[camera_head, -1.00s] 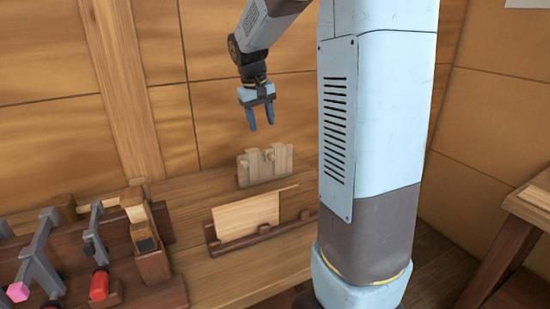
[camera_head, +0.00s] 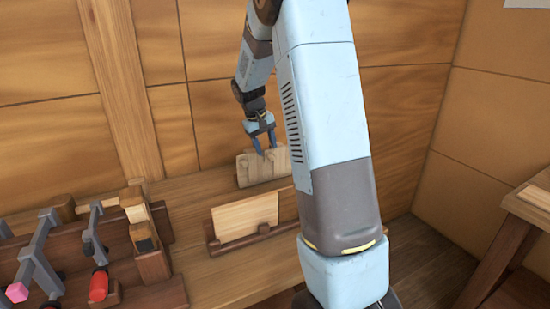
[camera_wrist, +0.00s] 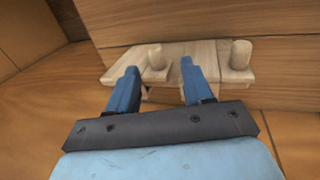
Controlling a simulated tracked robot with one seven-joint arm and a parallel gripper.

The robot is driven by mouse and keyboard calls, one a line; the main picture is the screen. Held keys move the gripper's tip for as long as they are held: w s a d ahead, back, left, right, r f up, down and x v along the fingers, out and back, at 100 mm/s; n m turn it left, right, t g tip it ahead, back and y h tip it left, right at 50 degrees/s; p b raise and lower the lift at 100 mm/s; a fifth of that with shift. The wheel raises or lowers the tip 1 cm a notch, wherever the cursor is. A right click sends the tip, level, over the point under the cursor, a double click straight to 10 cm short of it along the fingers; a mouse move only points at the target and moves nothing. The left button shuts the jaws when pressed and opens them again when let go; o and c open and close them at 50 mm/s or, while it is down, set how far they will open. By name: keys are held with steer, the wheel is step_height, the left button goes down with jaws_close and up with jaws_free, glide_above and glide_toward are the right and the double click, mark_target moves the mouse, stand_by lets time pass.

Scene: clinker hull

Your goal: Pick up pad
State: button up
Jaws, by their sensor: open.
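No thing in view can be told for certain as the pad. My gripper (camera_head: 264,151) is open and empty, pointing down in front of a pale wooden peg board (camera_head: 246,171) by the back wall. Contact cannot be told. A small pale brown part below the board is mostly hidden by my fingers.
A pale flat board (camera_head: 246,216) leans in a dark wooden rack (camera_head: 216,249) in front of the peg board. At left, grey clamps (camera_head: 36,252), a red cylinder (camera_head: 98,286) and a wooden tool stand close together. A wooden table (camera_head: 520,215) is at right.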

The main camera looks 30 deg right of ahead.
mark_target(270, 155)
steer(key=shift+d+x, duration=0.2)
steer(key=shift+x, duration=2.85)
steer(key=shift+r, duration=0.1)
steer(key=shift+c, duration=0.2)
jaws_close()
